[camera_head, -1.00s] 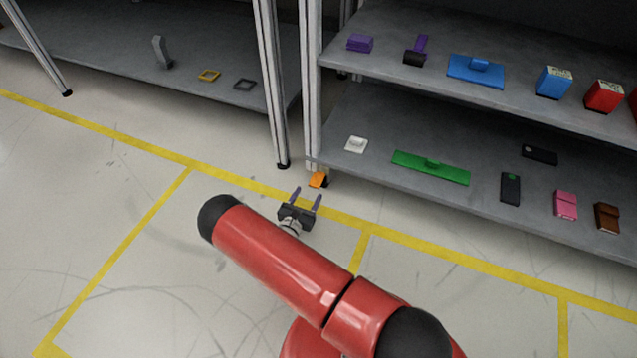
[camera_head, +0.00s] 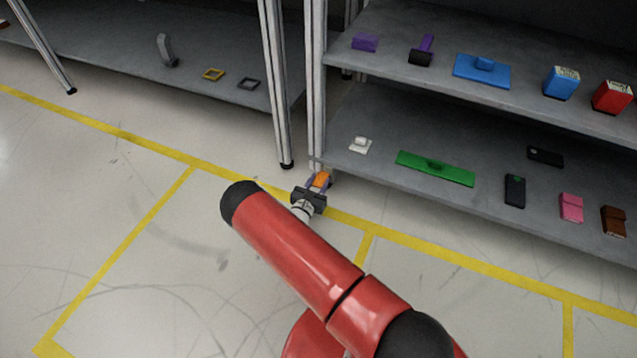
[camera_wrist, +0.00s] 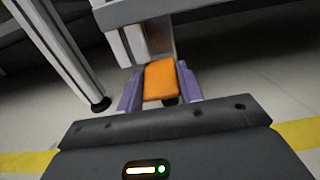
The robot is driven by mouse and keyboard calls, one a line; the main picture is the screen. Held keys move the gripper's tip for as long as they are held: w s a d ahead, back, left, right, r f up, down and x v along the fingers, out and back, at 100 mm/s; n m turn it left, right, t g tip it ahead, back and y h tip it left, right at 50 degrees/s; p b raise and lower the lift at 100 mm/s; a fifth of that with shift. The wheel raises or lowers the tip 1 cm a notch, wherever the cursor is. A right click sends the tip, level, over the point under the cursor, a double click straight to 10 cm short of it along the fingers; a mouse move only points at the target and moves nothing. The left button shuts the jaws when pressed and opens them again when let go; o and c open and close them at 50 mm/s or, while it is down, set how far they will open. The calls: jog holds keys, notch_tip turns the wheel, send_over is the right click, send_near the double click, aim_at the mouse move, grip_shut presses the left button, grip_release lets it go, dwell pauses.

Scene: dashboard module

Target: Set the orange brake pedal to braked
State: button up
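The orange brake pedal (camera_head: 321,180) sits low by the foot of the shelf's front left post. In the wrist view the orange pedal pad (camera_wrist: 160,80) lies between the two purple fingers of my gripper (camera_wrist: 161,88). The left finger is close to the pad's left edge and the right finger close to its right edge; I cannot tell whether they touch it. In the head view my gripper (camera_head: 319,182) is at the pedal, with the fingers on either side of it. The pedal's base and lower part are mostly hidden.
The grey shelf post (camera_head: 317,90) rises right behind the pedal, and the lower shelf (camera_head: 370,165) overhangs close by on the right. Another table leg (camera_head: 277,90) stands to the left. The floor in front, with yellow lines, is clear.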

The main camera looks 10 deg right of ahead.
jog(key=c, duration=0.3)
jog(key=shift+f+t+b, duration=0.3)
jog(key=shift+f+b, duration=0.15)
jog(key=shift+b, duration=0.65)
jog(key=shift+r+h, duration=0.25)
jog(key=shift+h, duration=0.05)
jog(key=o, duration=1)
jog(key=shift+c, duration=0.2)
jog(key=p+v, duration=0.1)
jog(key=v, duration=0.6)
jog(key=shift+s+a+f, duration=0.2)
jog(key=shift+s, duration=0.15)
